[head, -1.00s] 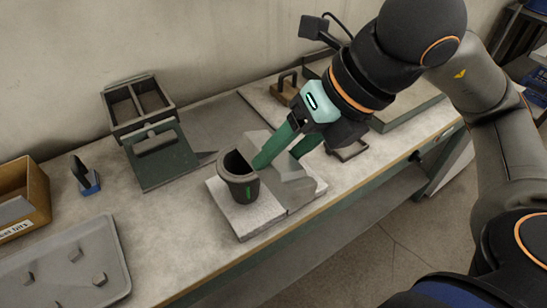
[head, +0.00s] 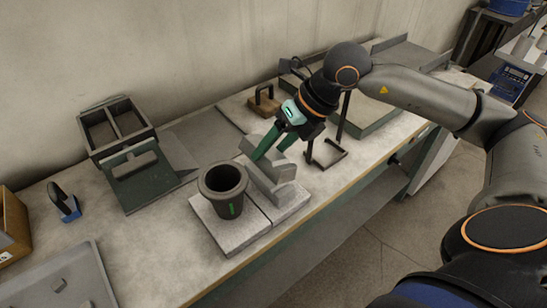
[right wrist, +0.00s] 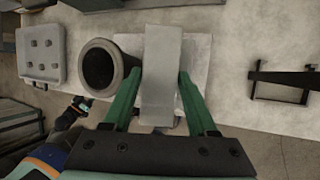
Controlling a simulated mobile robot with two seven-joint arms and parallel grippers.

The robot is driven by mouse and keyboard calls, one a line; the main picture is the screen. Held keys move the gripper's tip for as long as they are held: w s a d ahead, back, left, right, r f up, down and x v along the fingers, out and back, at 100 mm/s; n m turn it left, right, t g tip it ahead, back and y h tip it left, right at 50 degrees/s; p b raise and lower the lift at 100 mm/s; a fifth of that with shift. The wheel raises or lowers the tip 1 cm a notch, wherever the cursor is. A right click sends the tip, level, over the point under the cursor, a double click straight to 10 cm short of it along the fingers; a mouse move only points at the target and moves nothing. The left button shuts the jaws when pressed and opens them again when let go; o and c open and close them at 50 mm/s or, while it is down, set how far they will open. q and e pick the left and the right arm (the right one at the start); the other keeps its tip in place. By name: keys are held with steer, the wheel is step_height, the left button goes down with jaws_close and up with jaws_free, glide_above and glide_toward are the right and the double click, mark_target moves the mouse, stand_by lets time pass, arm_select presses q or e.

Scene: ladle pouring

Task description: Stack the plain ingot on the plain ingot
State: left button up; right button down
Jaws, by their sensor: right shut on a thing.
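My right gripper (head: 268,152) is shut on a plain grey ingot (right wrist: 160,75), with green fingers on both of its sides. The ingot is above the right part of the pale slab (head: 238,238). A grey block shape (head: 272,188) shows low at the fingers in the head view. I cannot tell whether it is a second ingot under the held one or part of it, nor whether they touch. In the right wrist view, a grey edge (right wrist: 158,129) shows below the bar. What looks like my left gripper (right wrist: 80,105) is small at the table's front; its jaws are unclear.
A dark crucible (head: 222,184) stands on the slab just left of the held ingot. A dark two-part box (head: 115,125) and a green holder (head: 148,180) are at the back left. A black stand (head: 327,155) is to the right. A grey tray (head: 62,285) is at the front left.

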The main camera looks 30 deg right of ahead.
mark_target(280, 152)
steer(key=f, duration=0.3)
steer(key=shift+w+d+f, duration=0.1)
steer(key=shift+w+d, duration=0.2)
steer(key=shift+f, duration=0.35)
steer(key=shift+c, duration=0.9)
jaws_free()
steer(key=v, duration=1.2)
